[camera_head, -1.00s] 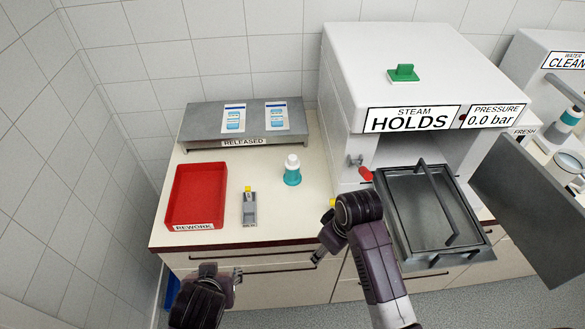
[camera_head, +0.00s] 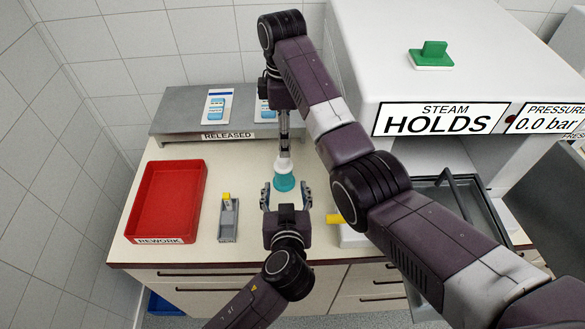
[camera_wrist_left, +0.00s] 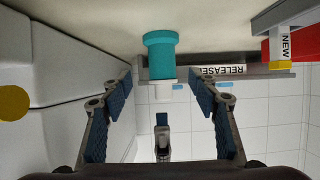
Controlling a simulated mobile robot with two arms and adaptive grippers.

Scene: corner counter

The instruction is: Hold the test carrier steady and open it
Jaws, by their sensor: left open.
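The test carrier appears to be the teal bottle (camera_head: 284,183) with a white cap (camera_head: 285,164), upright on the counter. My left gripper (camera_head: 286,192) is open, reaching in from the front, with its fingers on either side of the bottle's near side. In the left wrist view, which is upside down, the teal body (camera_wrist_left: 161,58) and white cap (camera_wrist_left: 162,91) lie between the spread fingers, not gripped. My right gripper (camera_head: 284,146) points down above the cap. In the left wrist view it (camera_wrist_left: 162,118) is seen edge-on, with a small gap to the cap; its opening is hidden.
A red REWORK tray (camera_head: 150,213) and a small grey holder with a yellow top (camera_head: 228,216) stand left of the bottle. The grey RELEASED shelf (camera_head: 180,124) is behind. The white steam unit (camera_head: 365,60), with a green handle piece on top, stands close on the right.

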